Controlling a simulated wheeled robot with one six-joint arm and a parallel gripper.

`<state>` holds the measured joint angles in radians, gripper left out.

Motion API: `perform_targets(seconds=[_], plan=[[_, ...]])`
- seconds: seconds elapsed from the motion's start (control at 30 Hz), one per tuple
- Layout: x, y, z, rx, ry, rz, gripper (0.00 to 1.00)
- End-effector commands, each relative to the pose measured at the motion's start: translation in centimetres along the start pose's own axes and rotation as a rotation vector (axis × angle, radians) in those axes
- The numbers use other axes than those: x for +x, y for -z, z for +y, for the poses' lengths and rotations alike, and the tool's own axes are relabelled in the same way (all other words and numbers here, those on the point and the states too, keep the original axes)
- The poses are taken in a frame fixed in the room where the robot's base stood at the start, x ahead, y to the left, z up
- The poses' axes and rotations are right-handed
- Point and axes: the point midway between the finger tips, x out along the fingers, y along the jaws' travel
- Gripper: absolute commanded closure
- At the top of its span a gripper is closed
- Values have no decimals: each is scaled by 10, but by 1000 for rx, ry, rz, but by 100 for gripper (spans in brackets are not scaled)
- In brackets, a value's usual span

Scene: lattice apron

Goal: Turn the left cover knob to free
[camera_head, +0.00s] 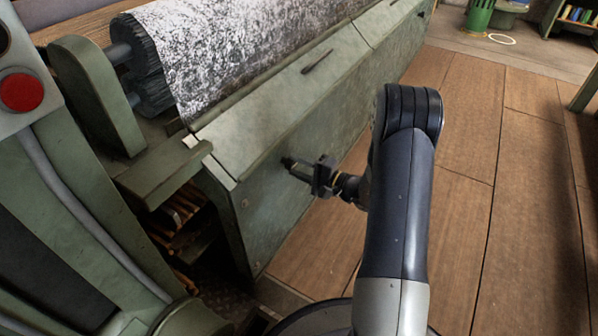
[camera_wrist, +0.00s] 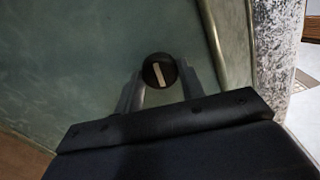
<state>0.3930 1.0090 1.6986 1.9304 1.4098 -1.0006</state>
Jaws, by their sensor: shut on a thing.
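The left cover knob (camera_wrist: 158,71) is a round black knob with a pale bar across its face, set on the green cover panel (camera_wrist: 95,60). In the wrist view the bar stands nearly upright, its top leaning a little left. My gripper (camera_wrist: 160,85) has one finger on each side of the knob and is shut on it. In the head view my gripper (camera_head: 299,169) meets the front of the green cover (camera_head: 265,190) near its left end. The fingers mostly hide the knob there.
A speckled white roll (camera_head: 225,45) lies behind the cover. A dark handle (camera_head: 317,62) sits on the sloped top. A red button (camera_head: 20,92) is at the far left. The wooden floor (camera_head: 480,200) to the right is clear.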

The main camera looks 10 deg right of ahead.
Motion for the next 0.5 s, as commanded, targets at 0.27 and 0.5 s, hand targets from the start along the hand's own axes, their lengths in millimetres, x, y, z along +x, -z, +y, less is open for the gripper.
perform_targets(seconds=[0.27, 0.5], plan=[[0, 0, 1, -129, -3, 0, 85], [0, 0, 1, -175, -3, 0, 85]])
